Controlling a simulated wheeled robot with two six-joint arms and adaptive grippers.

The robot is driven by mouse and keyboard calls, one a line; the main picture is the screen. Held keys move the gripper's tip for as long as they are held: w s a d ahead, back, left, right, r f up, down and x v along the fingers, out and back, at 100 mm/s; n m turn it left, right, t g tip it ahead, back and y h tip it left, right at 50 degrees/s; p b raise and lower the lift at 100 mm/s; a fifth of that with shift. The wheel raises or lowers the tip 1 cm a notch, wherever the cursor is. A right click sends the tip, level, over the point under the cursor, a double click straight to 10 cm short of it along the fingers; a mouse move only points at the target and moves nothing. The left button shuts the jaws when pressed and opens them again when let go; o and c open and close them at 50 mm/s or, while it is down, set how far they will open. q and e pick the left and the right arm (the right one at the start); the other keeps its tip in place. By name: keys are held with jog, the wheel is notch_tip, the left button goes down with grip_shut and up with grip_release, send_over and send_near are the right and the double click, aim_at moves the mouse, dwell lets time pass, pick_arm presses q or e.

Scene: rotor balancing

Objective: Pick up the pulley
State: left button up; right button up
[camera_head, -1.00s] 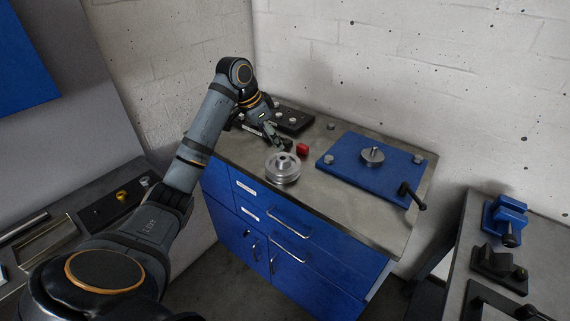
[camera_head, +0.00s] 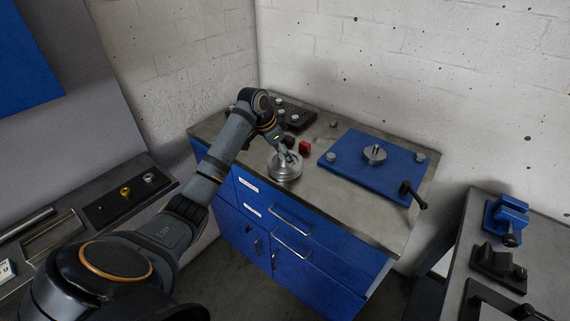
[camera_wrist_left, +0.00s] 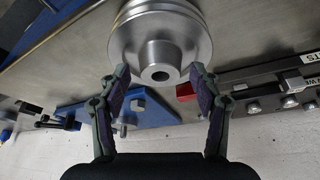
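The pulley (camera_head: 285,168) is a silver grooved disc with a raised hub, lying flat near the front edge of the blue cabinet's grey top. It also shows at the top of the left wrist view (camera_wrist_left: 160,38), its bored hub facing the camera. My left gripper (camera_head: 288,155) is just above the pulley in the head view. In the left wrist view its two fingers (camera_wrist_left: 160,72) are spread on either side of the hub, with gaps, so it is open and empty. Its arm partly covers the area beside the pulley. My right gripper is not in view.
A red block (camera_head: 305,147) lies close behind the pulley. A blue plate (camera_head: 345,168) with a spindle (camera_head: 374,153) and a black-handled clamp lies to the right. A black tray (camera_head: 296,116) with metal parts is at the back. Bare top lies right of the pulley.

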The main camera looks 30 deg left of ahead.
pick_arm(q)
grip_shut()
jog(key=shift+w+r, duration=0.15)
dwell(0.4)
jog(key=shift+r, duration=0.65)
jog(key=s+d+r+b, duration=0.1)
jog(key=s+d+r, duration=0.5)
jog(key=s+r, duration=0.5)
jog(key=shift+s+d+r+b, duration=0.2)
jog(key=shift+s+r+b, duration=0.1)
jog(key=shift+s, duration=0.45)
